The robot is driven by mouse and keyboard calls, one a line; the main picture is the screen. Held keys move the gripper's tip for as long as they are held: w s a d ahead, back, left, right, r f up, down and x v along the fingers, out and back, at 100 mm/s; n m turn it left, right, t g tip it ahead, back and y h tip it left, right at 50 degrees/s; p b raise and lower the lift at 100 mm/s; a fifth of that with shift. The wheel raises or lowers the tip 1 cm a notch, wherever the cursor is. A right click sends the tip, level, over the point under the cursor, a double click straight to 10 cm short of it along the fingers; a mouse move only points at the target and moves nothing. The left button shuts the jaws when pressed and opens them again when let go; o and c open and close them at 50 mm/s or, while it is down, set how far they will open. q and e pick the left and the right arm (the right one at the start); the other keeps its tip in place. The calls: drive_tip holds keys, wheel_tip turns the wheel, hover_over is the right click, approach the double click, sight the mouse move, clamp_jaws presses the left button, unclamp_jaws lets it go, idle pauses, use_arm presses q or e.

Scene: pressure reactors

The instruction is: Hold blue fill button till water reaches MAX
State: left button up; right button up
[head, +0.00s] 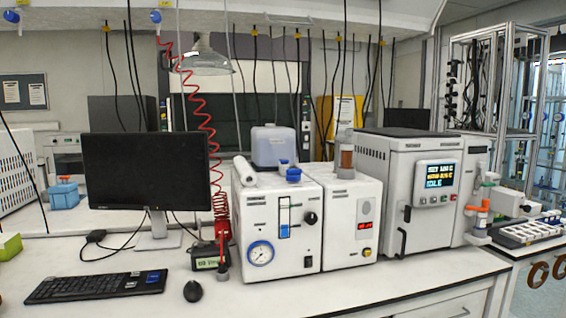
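A white bench unit (258,221) with a round blue-rimmed pressure gauge (260,253) stands in the middle of the bench. Its front has a narrow upright level window (284,216). The lower part of the window is blue and the upper part is pale. The MAX mark is too small to read. A black knob (311,218) sits right of the window and a dark switch (308,262) is low on the front. I cannot clearly make out a blue fill button beside the window. Neither of my grippers is in view.
A monitor (146,172), keyboard (97,287) and mouse (193,291) are at left. A white unit with red digits (364,226) and a larger machine reading IDLE (436,182) stand at right. A red coiled hose (206,125) hangs behind. The bench front (290,296) is clear.

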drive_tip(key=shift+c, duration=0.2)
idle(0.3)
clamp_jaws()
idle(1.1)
